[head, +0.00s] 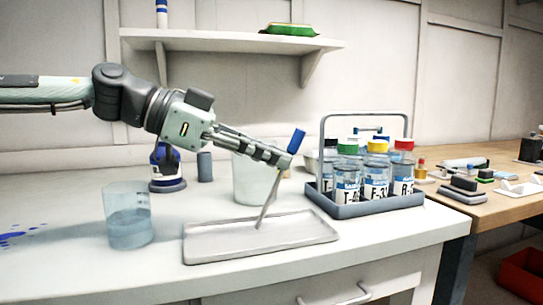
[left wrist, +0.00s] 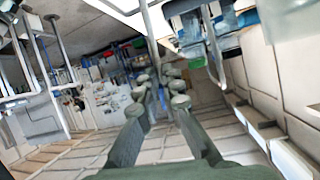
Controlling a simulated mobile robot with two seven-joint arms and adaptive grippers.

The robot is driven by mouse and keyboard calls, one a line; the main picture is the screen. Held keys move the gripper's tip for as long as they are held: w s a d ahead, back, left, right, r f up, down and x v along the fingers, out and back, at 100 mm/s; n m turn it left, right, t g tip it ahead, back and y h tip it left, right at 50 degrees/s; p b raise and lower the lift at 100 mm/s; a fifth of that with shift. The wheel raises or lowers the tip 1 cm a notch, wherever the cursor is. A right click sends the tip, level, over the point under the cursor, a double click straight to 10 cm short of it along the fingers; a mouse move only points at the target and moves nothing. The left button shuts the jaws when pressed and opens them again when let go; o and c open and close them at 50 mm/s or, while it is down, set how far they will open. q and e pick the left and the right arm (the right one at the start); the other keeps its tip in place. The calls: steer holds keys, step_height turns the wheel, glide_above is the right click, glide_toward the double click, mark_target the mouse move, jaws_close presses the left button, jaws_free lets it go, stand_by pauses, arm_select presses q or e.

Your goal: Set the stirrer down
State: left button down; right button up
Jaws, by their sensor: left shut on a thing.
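The stirrer is a thin grey rod (head: 268,203) with a blue grip (head: 297,141) at its top. My left gripper (head: 281,159) is shut on it just below the blue grip. The stirrer is tilted, its lower end toward the left and over the shallow grey tray (head: 210,254). I cannot tell whether the tip touches the tray. In the left wrist view the fingertips (left wrist: 163,88) close around a pale rod (left wrist: 149,35). The tray is otherwise empty. My right gripper is not in view.
A beaker of bluish liquid (head: 130,228) stands left of the tray. A white pot (head: 247,185) is behind it. A handled rack (head: 378,207) of labelled jars stands close on the right. Blue spots (head: 15,237) mark the bench at far left.

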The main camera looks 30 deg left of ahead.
arm_select(q)
steer(key=shift+f, duration=0.1)
steer(key=c, duration=2.2)
jaws_free()
steer(key=o, duration=0.5)
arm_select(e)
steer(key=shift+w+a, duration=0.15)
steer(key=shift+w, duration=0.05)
arm_select(q)
steer(key=v, duration=1.2)
steer(key=shift+b, duration=0.35)
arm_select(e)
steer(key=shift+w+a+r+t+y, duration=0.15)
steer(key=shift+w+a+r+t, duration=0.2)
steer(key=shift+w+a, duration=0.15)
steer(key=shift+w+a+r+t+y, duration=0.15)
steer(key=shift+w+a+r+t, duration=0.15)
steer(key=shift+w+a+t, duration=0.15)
